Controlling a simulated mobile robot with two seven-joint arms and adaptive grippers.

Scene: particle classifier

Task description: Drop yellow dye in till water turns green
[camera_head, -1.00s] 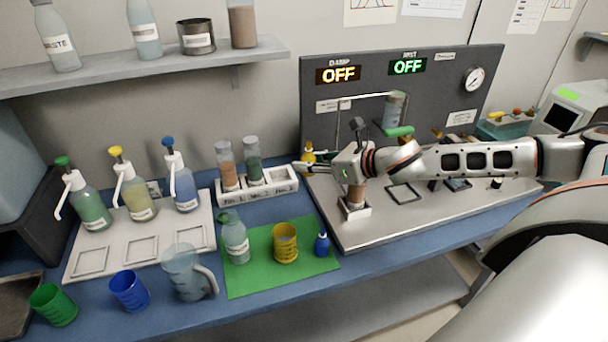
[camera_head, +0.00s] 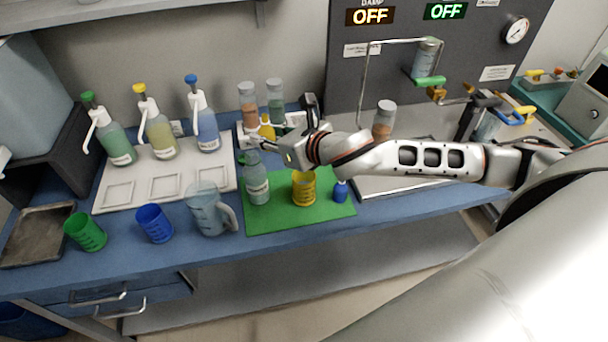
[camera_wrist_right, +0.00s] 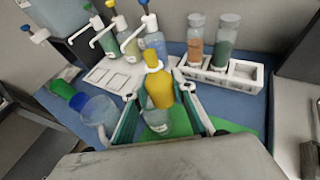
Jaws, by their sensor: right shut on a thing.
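My right gripper (camera_head: 270,138) is shut on a small yellow dropper bottle (camera_head: 267,128). In the right wrist view the bottle (camera_wrist_right: 160,88) stands between the two fingers (camera_wrist_right: 157,98). The gripper is in the air at the back left of the green mat, close to the clear labelled bottle (camera_head: 257,188). In the wrist view that clear bottle (camera_wrist_right: 157,122) is partly hidden behind the yellow one. A yellow cup (camera_head: 304,190) and a small blue dropper bottle (camera_head: 340,192) stand on the mat. My left gripper is not in view.
A clear pitcher (camera_head: 207,212), a blue cup (camera_head: 154,223) and a green cup (camera_head: 86,232) stand left of the mat (camera_head: 285,216). Three pump bottles stand on the white tray (camera_head: 110,205). A white rack (camera_wrist_right: 218,78) with powder jars is behind the gripper.

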